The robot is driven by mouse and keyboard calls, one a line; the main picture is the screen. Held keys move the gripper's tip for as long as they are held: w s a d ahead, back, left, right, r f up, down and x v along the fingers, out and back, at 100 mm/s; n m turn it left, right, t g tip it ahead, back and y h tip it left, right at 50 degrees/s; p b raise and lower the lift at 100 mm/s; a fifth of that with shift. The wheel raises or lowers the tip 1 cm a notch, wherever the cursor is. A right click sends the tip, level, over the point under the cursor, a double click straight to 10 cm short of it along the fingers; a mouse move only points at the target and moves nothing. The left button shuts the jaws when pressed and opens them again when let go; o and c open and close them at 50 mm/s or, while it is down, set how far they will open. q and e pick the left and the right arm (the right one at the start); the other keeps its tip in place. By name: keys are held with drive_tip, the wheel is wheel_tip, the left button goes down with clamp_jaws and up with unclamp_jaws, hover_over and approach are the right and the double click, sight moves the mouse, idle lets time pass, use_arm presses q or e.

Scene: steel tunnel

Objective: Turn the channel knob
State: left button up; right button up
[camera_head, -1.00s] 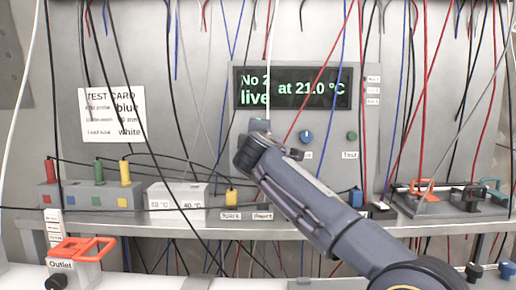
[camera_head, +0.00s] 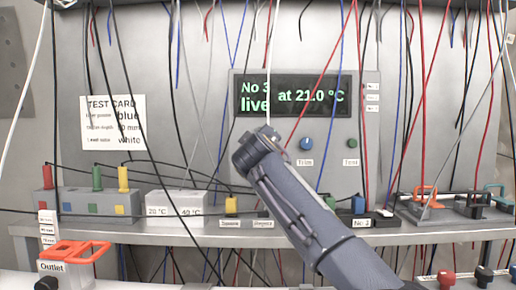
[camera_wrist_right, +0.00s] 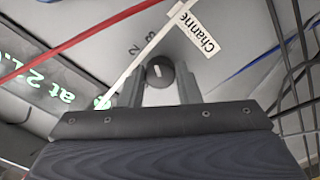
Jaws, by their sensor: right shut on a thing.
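The channel knob (camera_wrist_right: 159,72) is a small round dark knob with a pale pointer line. It shows in the right wrist view between my right fingers, with the numbers 2 and 3 beside it. A "Channe..." label (camera_wrist_right: 198,32) is nearby. My right gripper (camera_wrist_right: 159,88) is shut on the knob. In the head view my right gripper (camera_head: 264,136) is against the panel below the display, hiding the knob. The display (camera_head: 295,95) reads "No 3 live at 21.0 °C". My left gripper is not in view.
A blue Trim knob (camera_head: 306,144) and a green Test button (camera_head: 352,144) sit right of my gripper. Many wires hang in front of the panel. A shelf (camera_head: 190,232) below carries plug blocks and a white box (camera_head: 175,203).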

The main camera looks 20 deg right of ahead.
drive_tip(key=shift+f, duration=0.1)
idle(0.3)
drive_tip(key=o, duration=1)
drive_tip(key=shift+c, duration=0.2)
drive_tip(key=shift+s, duration=0.1)
drive_tip(key=b+v, duration=0.3)
drive_tip(key=v, duration=0.4)
drive_tip(key=shift+s+a, duration=0.2)
drive_tip(key=shift+s, duration=0.1)
